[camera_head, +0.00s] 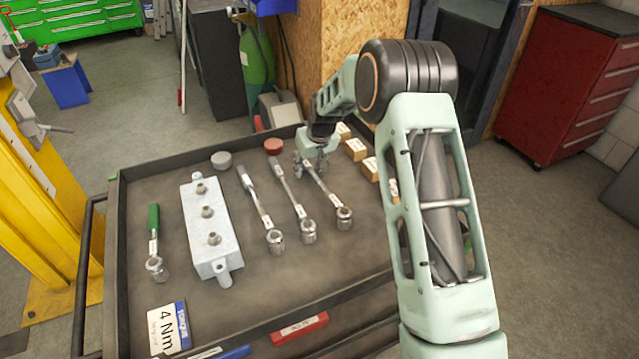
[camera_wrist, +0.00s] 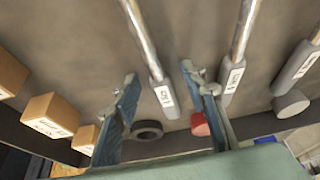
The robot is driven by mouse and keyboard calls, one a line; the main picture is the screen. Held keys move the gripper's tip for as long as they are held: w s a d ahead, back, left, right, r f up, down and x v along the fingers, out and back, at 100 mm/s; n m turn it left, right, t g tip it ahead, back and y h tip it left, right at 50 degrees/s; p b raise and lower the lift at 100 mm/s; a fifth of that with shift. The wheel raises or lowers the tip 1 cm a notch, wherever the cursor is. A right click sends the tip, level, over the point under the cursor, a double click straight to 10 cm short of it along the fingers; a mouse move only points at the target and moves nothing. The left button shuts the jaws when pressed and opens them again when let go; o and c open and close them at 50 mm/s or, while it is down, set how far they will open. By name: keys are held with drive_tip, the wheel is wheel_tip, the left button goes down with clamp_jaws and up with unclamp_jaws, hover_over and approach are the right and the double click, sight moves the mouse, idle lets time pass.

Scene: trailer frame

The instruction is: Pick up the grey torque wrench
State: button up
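Three metal torque wrenches with grey handles lie side by side on the cart top: a left one (camera_head: 259,211), a middle one (camera_head: 291,206) and a right one (camera_head: 328,196). The right wrench's labelled handle (camera_wrist: 162,92) shows between the fingers in the wrist view, apart from both. The middle handle (camera_wrist: 232,78) is just outside the right-hand finger, and the left wrench's handle (camera_wrist: 297,66) is farther right. My gripper (camera_head: 316,164) (camera_wrist: 160,84) is open and empty over the right wrench's handle end, partly hiding it in the head view.
A green-handled wrench (camera_head: 154,243) and a grey block with studs (camera_head: 210,231) lie left on the cart (camera_head: 265,310). Round caps, grey (camera_head: 221,160) and red (camera_head: 273,146), and a black ring (camera_wrist: 147,130) sit behind the handles. Wooden blocks (camera_head: 355,149) stand right. A card reads "4 Nm" (camera_head: 168,328).

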clamp_jaws()
idle(0.3)
drive_tip(key=shift+r, duration=0.1)
drive_tip(key=shift+r, duration=0.4)
wheel_tip(320, 180, up, 2)
drive_tip(key=shift+w+r, duration=0.1)
drive_tip(key=shift+r, duration=0.1)
drive_tip(key=s+a+r, duration=0.6)
drive_tip(key=s+r, duration=0.3)
drive_tip(key=s, duration=0.3)
drive_tip(key=shift+s+r, duration=0.35)
drive_tip(key=shift+s, duration=0.05)
